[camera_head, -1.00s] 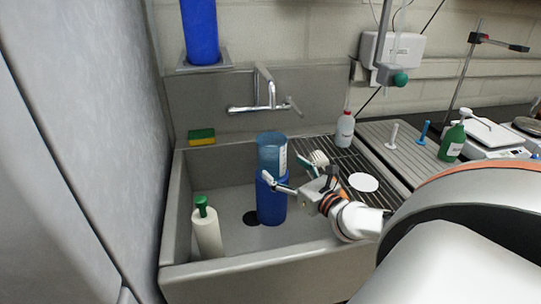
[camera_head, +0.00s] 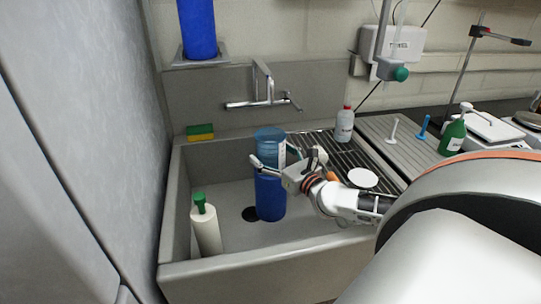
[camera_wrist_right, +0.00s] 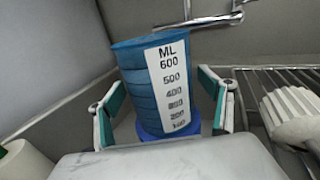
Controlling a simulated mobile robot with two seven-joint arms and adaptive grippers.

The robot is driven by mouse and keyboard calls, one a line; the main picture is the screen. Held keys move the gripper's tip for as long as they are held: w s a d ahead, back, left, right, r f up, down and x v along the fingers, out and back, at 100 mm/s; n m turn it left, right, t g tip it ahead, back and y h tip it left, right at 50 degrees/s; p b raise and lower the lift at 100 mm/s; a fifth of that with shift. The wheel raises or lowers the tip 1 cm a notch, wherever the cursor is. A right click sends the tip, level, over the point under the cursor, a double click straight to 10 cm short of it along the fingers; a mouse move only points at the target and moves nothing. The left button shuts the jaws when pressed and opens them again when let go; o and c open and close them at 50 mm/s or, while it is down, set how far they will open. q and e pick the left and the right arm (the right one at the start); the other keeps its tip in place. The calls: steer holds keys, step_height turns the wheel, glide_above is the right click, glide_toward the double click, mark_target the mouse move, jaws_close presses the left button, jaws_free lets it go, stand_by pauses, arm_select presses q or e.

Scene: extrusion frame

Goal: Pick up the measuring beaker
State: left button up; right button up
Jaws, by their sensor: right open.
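The measuring beaker (camera_head: 270,142) is a translucent blue cup with a white scale label, standing upright on or in a solid blue cylinder (camera_head: 270,195) in the sink. It fills the middle of the right wrist view (camera_wrist_right: 150,85), with its ML scale up to 600 facing the camera. My right gripper (camera_head: 272,158) is open at the beaker, one finger on each side. In the right wrist view its teal-padded fingers (camera_wrist_right: 160,85) flank the beaker with visible gaps. How the beaker's base meets the cylinder is partly hidden. My left gripper is out of view.
The sink (camera_head: 235,272) surrounds the cylinder. A white bottle with a green top (camera_head: 206,230) stands at its left. The faucet (camera_head: 262,95) is behind. A drying rack (camera_head: 330,150) with a white brush (camera_wrist_right: 292,112) lies right. A yellow-green sponge (camera_head: 199,131) sits on the rim.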

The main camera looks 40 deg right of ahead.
steer(key=shift+w, duration=0.7)
steer(key=c, duration=1.5)
steer(key=shift+r, duration=0.15)
